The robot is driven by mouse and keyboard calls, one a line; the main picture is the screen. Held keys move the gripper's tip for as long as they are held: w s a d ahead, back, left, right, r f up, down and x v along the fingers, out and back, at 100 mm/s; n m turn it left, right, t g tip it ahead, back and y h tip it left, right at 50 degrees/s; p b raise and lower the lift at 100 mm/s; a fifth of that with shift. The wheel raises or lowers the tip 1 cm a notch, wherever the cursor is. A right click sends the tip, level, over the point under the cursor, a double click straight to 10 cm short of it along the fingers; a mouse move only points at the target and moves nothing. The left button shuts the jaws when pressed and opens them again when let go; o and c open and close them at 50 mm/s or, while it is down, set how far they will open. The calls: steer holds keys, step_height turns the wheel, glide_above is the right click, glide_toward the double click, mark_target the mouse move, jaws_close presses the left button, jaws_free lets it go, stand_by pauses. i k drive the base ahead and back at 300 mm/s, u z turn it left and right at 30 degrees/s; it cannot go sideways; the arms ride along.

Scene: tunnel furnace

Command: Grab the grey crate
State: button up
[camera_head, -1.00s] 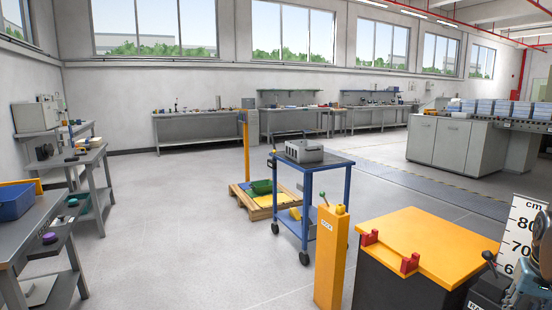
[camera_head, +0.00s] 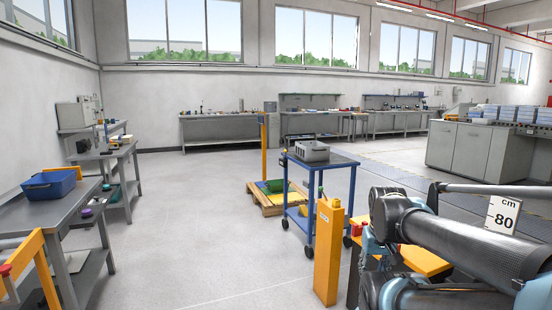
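The grey crate (camera_head: 312,152) sits upright on the dark top of a blue-framed trolley (camera_head: 340,162), near the middle of the head view. It is an open-topped box with handle openings in its sides; its inside is hard to make out. My arm, with dark cylindrical links, reaches across the lower right of the view. My gripper cannot be made out there, and nothing of mine touches the crate.
A yellow post (camera_head: 328,255) stands in front of the trolley. A pallet (camera_head: 268,204) with a green bin is behind its left side. A blue crate (camera_head: 48,184) rests on the left bench (camera_head: 40,207). Open floor lies between bench and trolley.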

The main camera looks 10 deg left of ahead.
mark_target(312, 151)
steer(key=u, duration=0.7)
steer(key=i, duration=1.15)
steer(key=u, duration=0.55)
steer(key=i, duration=2.15)
steer(key=z, duration=0.75)
steer(key=i, duration=0.65)
steer(key=z, duration=0.3)
